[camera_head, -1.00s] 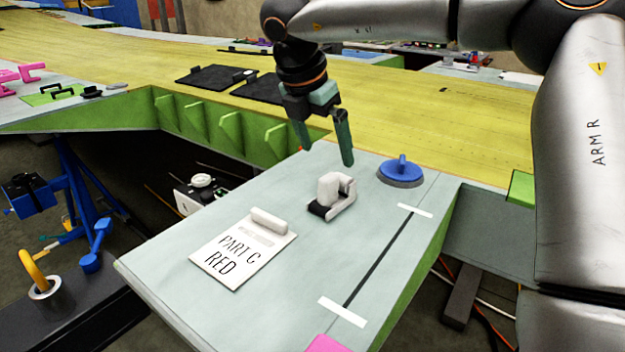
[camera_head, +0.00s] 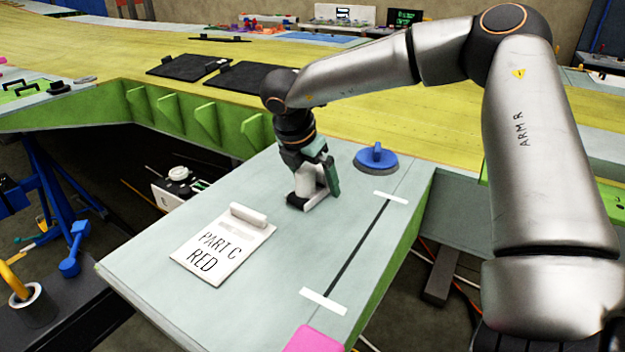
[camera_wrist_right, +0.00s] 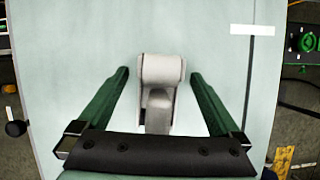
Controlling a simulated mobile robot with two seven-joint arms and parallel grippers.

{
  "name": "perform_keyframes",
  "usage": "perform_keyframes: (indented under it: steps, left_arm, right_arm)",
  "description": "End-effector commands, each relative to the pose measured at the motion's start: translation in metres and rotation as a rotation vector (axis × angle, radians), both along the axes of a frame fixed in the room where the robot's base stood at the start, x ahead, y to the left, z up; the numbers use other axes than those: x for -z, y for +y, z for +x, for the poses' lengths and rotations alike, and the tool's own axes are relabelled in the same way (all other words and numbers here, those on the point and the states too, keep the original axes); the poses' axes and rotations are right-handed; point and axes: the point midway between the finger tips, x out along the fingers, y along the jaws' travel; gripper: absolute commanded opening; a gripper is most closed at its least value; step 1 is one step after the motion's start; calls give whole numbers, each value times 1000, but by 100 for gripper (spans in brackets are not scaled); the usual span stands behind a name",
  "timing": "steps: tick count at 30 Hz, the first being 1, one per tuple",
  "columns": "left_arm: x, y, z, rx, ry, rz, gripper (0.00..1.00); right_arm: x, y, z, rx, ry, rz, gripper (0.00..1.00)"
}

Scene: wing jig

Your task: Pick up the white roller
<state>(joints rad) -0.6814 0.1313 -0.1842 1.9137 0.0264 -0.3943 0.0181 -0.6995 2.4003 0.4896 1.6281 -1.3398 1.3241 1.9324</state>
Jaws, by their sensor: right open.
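The white roller (camera_head: 305,181) stands on the pale table panel, with a dark base at its foot. In the right wrist view the white roller (camera_wrist_right: 161,68) is a rounded white cylinder with a grey part below it. My right gripper (camera_head: 314,178) is down at the roller and partly hides it in the head view. In the wrist view the right gripper (camera_wrist_right: 160,73) is open, with one green finger on each side of the roller and a visible gap on both sides. My left gripper is not in view.
A blue round handled tool (camera_head: 376,158) stands to the right, near a dark strip with white tape ends (camera_head: 360,245). A pink piece (camera_head: 314,340) is at the near edge.

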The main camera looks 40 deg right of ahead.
Motion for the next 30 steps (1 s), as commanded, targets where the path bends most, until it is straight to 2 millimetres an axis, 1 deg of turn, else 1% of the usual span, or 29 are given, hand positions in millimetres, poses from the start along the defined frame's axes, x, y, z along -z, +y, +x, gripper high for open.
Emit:
perform_keyframes:
  steps: [3,8,30]
  left_arm:
    - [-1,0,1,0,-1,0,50]
    - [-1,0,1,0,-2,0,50]
    - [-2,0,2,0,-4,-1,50]
  right_arm:
    - [4,-1,1,-2,-1,0,100]
    - [4,-1,1,-1,-2,-1,100]
    - [3,-1,0,0,-1,-1,17]
